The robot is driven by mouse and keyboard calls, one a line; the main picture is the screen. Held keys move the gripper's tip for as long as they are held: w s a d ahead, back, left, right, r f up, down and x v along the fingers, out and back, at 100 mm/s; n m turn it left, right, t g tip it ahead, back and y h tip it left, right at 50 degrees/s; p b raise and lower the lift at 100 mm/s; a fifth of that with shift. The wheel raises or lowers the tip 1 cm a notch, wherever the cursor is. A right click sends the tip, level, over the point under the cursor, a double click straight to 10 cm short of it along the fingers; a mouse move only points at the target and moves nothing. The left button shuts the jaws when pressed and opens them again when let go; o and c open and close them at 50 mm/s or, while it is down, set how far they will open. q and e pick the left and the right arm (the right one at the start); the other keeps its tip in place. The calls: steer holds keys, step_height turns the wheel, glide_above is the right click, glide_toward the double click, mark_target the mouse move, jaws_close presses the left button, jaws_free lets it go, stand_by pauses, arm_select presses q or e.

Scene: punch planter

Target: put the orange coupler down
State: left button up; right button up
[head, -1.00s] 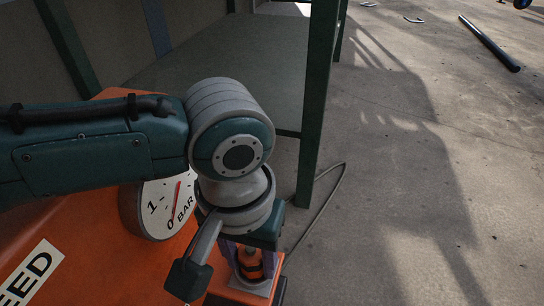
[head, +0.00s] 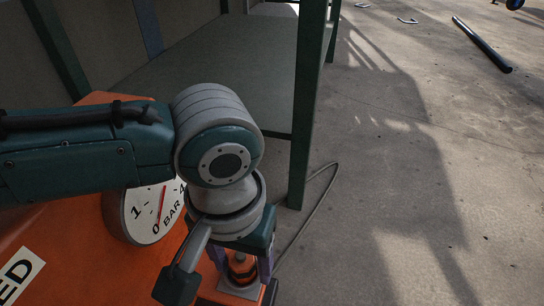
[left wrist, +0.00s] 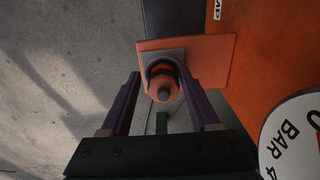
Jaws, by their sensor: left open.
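The orange coupler (head: 241,268) has dark bands and stands on a grey pad (head: 240,290) on a small orange ledge. In the left wrist view the coupler (left wrist: 162,84) is seen end-on with a grey tip, and the orange plate (left wrist: 212,62) lies behind it. My left gripper (left wrist: 161,82) is open, its purple fingers on either side of the coupler with a visible gap at each. In the head view my left gripper (head: 243,264) comes down over the coupler from above, and the wrist hides part of the area. My right gripper is not in view.
A round white gauge marked BAR (head: 152,213) sits on the orange housing (head: 70,235) just left of my wrist. A green frame post (head: 307,110) stands close behind. A cable (head: 315,205) lies on the floor. The concrete floor at right is mostly clear.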

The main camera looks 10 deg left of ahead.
mark_target(241, 261)
arm_select(q)
step_height(241, 261, up, 4)
steer(key=p, duration=0.3)
steer(key=shift+w+a+r, duration=0.1)
steer(key=shift+w+r, duration=0.05)
steer(key=shift+r, duration=0.05)
step_height(241, 261, up, 7)
steer(key=p, duration=0.5)
steer(key=shift+a+p, duration=0.15)
steer(key=shift+p, duration=0.15)
